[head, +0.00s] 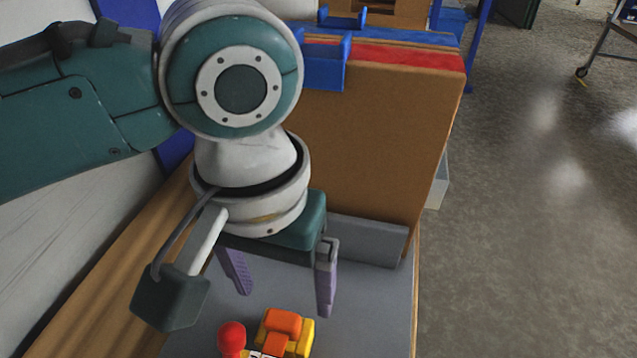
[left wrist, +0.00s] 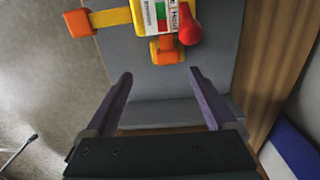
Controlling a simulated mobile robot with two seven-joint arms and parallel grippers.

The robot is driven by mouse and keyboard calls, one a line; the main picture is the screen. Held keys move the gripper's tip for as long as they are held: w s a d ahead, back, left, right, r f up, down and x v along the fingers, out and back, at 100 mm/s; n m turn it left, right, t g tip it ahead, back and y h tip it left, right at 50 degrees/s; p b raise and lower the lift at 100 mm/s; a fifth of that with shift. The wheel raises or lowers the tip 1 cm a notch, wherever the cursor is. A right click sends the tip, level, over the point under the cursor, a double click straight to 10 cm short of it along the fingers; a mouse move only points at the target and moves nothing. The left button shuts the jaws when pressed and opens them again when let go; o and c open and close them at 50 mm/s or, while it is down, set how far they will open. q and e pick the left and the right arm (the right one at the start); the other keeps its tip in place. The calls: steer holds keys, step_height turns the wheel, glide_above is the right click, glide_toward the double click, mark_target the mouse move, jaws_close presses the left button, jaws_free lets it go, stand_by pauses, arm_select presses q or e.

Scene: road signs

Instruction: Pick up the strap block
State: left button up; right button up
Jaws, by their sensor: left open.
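The strap block, a yellow and orange piece (head: 285,324) with a red knob (head: 232,337), lies on a grey board (head: 377,305) at the bottom edge of the head view, partly cut off. In the left wrist view the strap block (left wrist: 142,20) shows at the top, with a white label, a yellow strap and an orange end piece (left wrist: 79,22). My left gripper (head: 287,303) is open and empty, its purple fingers pointing down behind the block in the head view. In the left wrist view the fingertips (left wrist: 160,73) are apart from the block.
A tall brown panel (head: 375,150) with blue brackets (head: 326,62) stands behind the gripper. A grey ledge (head: 365,242) runs along its foot. The wooden table edge is at the left, and open floor (head: 530,220) is at the right.

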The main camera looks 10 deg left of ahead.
mark_target(282, 319)
arm_select(q)
steer(key=shift+w+a+f, duration=0.3)
steer(key=shift+a+f, duration=0.1)
steer(key=shift+f, duration=0.15)
step_height(282, 319, down, 4)
steer(key=shift+f+b, duration=0.1)
steer(key=shift+b, duration=0.95)
step_height(282, 319, down, 5)
steer(key=b, duration=0.2)
steer(key=shift+a+f+b, duration=0.1)
steer(key=shift+f+b, duration=0.05)
steer(key=shift+b, duration=0.2)
arm_select(e)
step_height(282, 319, down, 6)
steer(key=shift+a+r, duration=0.1)
steer(key=shift+r, duration=0.15)
arm_select(q)
jaws_close()
arm_select(e)
steer(key=shift+s, duration=0.1)
